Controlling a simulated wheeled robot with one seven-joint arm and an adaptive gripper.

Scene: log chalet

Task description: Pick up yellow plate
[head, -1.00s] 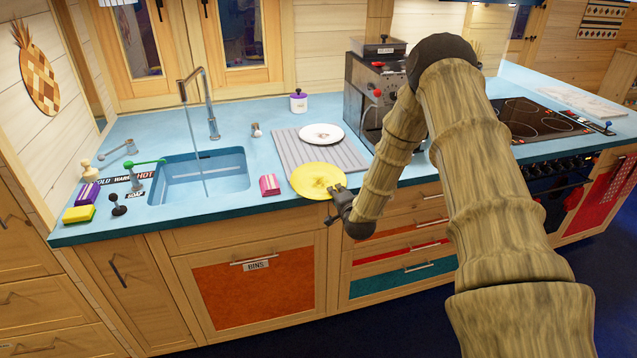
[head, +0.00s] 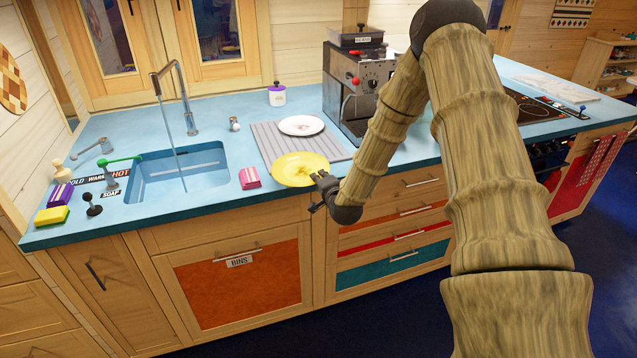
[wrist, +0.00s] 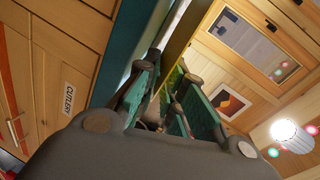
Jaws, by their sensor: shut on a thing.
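The yellow plate (head: 300,167) is at the front edge of the blue counter, by the front of the grey ribbed drying mat (head: 268,140). My gripper (head: 321,182) is at the plate's right front rim and is shut on it. In the wrist view the green-padded fingers of my gripper (wrist: 165,95) close around the thin yellow edge of the plate (wrist: 172,82). Whether the plate is lifted clear of the counter or still touches it, I cannot tell.
A white plate (head: 301,125) lies on the mat behind the yellow plate. A pink box (head: 250,178) stands just left of it, beside the sink (head: 180,173). A coffee machine (head: 358,90) stands at the back right. Drawers (head: 400,210) are below the counter.

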